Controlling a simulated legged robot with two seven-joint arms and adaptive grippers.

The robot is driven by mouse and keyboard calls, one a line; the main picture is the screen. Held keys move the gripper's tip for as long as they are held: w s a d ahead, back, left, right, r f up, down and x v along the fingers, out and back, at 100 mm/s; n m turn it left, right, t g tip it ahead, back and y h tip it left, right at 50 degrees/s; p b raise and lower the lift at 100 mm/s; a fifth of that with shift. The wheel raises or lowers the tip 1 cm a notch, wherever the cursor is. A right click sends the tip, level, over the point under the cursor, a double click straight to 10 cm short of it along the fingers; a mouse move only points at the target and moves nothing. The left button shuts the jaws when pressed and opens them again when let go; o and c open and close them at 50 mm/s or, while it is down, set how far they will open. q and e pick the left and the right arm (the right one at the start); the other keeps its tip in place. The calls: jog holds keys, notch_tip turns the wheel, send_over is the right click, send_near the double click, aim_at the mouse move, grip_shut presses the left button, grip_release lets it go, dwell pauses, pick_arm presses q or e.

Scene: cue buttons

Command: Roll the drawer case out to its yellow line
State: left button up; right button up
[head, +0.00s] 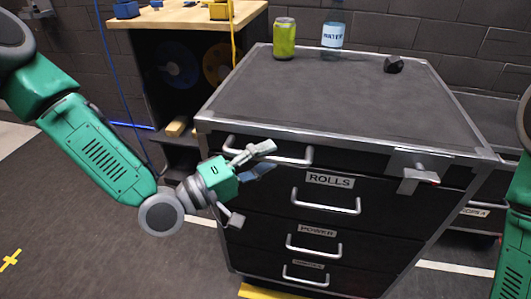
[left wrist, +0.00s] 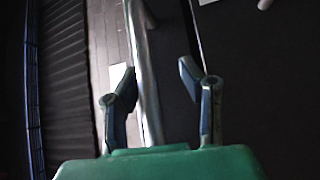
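The drawer case (head: 330,95) is black with silver edges and stands upright in the middle of the head view. Its drawers have silver bar handles, and one label reads ROLLS. The top drawer's handle (head: 300,160) is partly covered by my left gripper (head: 268,159). In the left wrist view, my left gripper (left wrist: 160,75) is open, and a silver bar (left wrist: 145,75) runs between its fingers, nearer the left one. I cannot tell whether they touch. A yellow strip (head: 262,292) shows on the floor at the case's lower front edge. My right gripper is out of view.
A green can (head: 284,38), a bottle labelled WATER (head: 333,34) and a small black object (head: 394,64) stand on the case. A wooden-topped bench (head: 180,14) is behind at left. A latch-like silver fitting (head: 414,168) is at front right. The left floor is clear.

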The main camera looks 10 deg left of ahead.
pick_arm(q)
jog(key=shift+r, duration=0.2)
jog(key=shift+s+a, duration=0.1)
jog(key=v, duration=1.1)
jog(key=shift+s+a+f, duration=0.25)
